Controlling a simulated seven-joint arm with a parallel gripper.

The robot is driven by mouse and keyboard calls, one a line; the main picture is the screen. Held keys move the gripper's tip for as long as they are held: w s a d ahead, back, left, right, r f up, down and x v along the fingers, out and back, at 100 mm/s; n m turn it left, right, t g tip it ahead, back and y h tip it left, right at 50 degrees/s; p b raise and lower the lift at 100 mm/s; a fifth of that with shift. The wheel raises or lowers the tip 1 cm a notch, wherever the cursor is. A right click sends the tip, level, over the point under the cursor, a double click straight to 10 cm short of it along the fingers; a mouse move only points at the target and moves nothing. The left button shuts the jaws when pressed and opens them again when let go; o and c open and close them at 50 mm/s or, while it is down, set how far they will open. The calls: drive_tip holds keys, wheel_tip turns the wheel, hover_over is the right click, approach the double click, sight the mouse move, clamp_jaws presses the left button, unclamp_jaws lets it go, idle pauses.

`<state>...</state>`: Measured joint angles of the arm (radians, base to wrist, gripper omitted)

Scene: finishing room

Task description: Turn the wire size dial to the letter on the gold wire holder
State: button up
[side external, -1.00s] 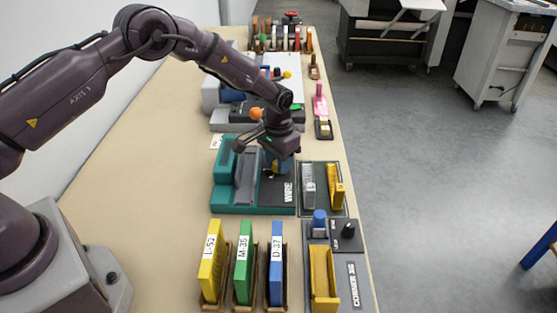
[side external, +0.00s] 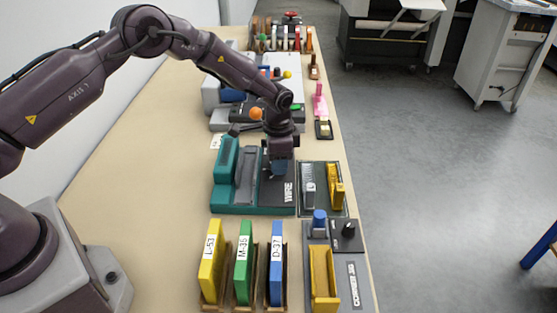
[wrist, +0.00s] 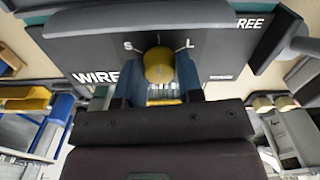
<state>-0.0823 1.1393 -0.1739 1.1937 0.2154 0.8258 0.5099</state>
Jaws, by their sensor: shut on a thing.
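The wire size dial is a round gold-coloured knob (wrist: 158,65) on the dark panel marked WIRE (wrist: 180,28) of the teal machine (side external: 228,160). The letters S and L show on either side above the dial; a thin pale mark between them is unclear. My gripper (wrist: 158,78) has its blue fingers closed on the dial from both sides. In the side view my gripper (side external: 279,168) points down onto the panel, and the dial is hidden. The gold wire holder (side external: 335,188) stands in the tray right of the machine; I cannot read its letter.
A silver holder (side external: 308,185) stands beside the gold one. Yellow (side external: 212,262), green (side external: 243,262) and blue (side external: 276,264) labelled books stand in front. A corner unit (side external: 348,270) is at the front right. Another machine (side external: 225,115) stands behind.

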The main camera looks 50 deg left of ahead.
idle(0.4)
drive_tip(key=o, duration=0.9)
drive_tip(key=shift+r, duration=0.1)
wheel_tip(320, 180, up, 13)
drive_tip(key=shift+f, duration=0.1)
drive_tip(key=s+r+n+t, duration=0.2)
drive_tip(key=s+r, duration=0.4)
drive_tip(key=s, duration=0.4)
drive_tip(key=s+r+n+t, duration=0.1)
drive_tip(key=s+r+n, duration=0.2)
drive_tip(key=s+r, duration=0.3)
drive_tip(key=s+a+r+n+t, duration=0.1)
drive_tip(key=s+r, duration=0.5)
drive_tip(key=s, duration=1)
drive_tip(key=shift+s+r+n+t, duration=0.2)
drive_tip(key=shift+r+n+t, duration=0.05)
drive_tip(key=shift+n+t, duration=0.5)
